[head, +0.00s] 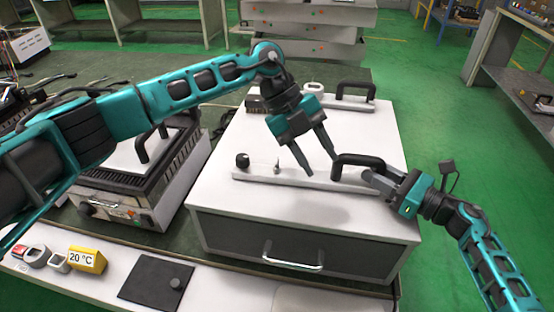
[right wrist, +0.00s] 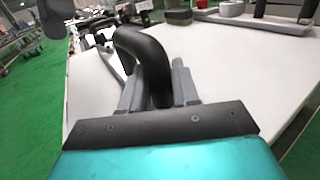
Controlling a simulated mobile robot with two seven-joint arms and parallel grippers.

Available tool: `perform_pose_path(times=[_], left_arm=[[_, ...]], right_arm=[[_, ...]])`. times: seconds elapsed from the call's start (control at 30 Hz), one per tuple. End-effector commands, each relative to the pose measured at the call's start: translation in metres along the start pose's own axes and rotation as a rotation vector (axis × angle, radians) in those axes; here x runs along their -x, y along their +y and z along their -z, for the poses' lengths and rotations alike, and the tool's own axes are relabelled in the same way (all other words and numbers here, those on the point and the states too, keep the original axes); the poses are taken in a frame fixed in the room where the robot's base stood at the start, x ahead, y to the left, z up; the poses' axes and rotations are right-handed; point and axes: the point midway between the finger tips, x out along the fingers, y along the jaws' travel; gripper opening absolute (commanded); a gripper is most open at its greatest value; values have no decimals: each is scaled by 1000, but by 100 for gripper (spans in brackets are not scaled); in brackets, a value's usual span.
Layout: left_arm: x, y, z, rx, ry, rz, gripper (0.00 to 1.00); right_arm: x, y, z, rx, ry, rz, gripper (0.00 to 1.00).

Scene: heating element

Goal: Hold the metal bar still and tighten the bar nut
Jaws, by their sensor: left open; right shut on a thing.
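A light metal bar (head: 300,180) lies flat on the white top of a cabinet. A black arched handle (head: 357,160) stands at its right end. My right gripper (head: 369,178) is shut on this handle; in the right wrist view the fingers sit on both sides of the handle (right wrist: 148,55). A black knob-like piece (head: 243,160), possibly the bar nut, is at the bar's left end, with a small upright pin (head: 277,166) to its right. My left gripper (head: 320,166) is open and empty, pointing down over the bar between pin and handle.
A second bar with a black handle (head: 356,91) lies at the back of the white cabinet top (head: 230,200). A grill-like heater (head: 130,200) stands to the left. A yellow 20 °C display (head: 87,260) and dark plate (head: 155,283) lie in front. The cabinet top's front is clear.

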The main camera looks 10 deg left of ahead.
Motion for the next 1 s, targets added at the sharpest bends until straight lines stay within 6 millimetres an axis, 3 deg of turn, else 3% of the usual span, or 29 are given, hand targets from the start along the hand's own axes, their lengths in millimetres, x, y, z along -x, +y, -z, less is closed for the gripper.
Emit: perform_pose_path(times=[0.1, 0.3, 0.47, 0.67, 1.0], left_arm=[[29, 7, -22, -27, -169, -186, 45], [75, 18, -46, -17, -374, -393, 45], [91, 23, -53, -5, -440, -455, 45], [74, 34, -63, -2, -444, -463, 45], [19, 61, -90, -3, -443, -460, 45]], right_arm=[[0, 0, 0, -1, 1, 0, 0], [0, 0, 0, 0, 1, 0, 0], [0, 0, 0, 0, 1, 0, 0], [0, 0, 0, 0, 1, 0, 0], [0, 0, 0, 0, 1, 0, 0]])
